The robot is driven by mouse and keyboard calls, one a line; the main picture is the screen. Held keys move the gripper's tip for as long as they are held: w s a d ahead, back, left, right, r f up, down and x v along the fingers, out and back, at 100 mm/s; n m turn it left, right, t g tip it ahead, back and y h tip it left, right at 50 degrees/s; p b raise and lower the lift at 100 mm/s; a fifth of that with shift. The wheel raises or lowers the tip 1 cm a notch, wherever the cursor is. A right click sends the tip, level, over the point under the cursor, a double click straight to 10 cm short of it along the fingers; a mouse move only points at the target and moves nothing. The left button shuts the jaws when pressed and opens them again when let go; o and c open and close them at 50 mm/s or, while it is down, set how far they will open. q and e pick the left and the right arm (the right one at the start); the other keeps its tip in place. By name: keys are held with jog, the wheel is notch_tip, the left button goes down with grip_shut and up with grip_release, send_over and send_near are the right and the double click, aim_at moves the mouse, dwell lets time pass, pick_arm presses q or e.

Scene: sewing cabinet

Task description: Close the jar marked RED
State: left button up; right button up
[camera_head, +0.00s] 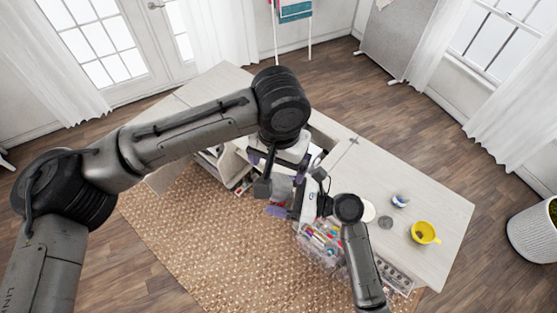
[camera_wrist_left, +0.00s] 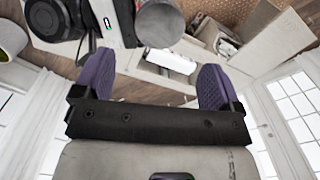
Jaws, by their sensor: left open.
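My left gripper (camera_head: 281,166) hangs over the front edge of the cabinet, near the middle of the head view. Its purple fingers stand wide apart and empty in the left wrist view (camera_wrist_left: 155,76). A plain grey cylinder (camera_wrist_left: 160,23) shows beyond the fingertips. It may be the jar; I see no RED marking. A greyish, partly clear object (camera_head: 281,188) sits just below the left gripper in the head view. My right gripper (camera_head: 284,202) is beside that object, and its hold on it is partly hidden. A small white-and-blue pot (camera_head: 400,201) stands on the tabletop.
The pale tabletop (camera_head: 450,205) carries a yellow bowl (camera_head: 424,233), a small grey disc (camera_head: 386,222) and a white round item (camera_head: 368,211). A clear bin of colourful supplies (camera_head: 322,240) lies below the right arm. A woven rug (camera_head: 190,240) covers the floor in front.

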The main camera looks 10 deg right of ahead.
aim_at(278, 185)
pick_arm(q)
jog(key=shift+n, duration=0.6)
jog(key=shift+f, duration=4.05)
jog(key=c, duration=0.9)
jog(key=o, duration=1)
jog(key=shift+o, duration=0.2)
jog(key=shift+r, duration=0.15)
notch_tip(278, 185, up, 12)
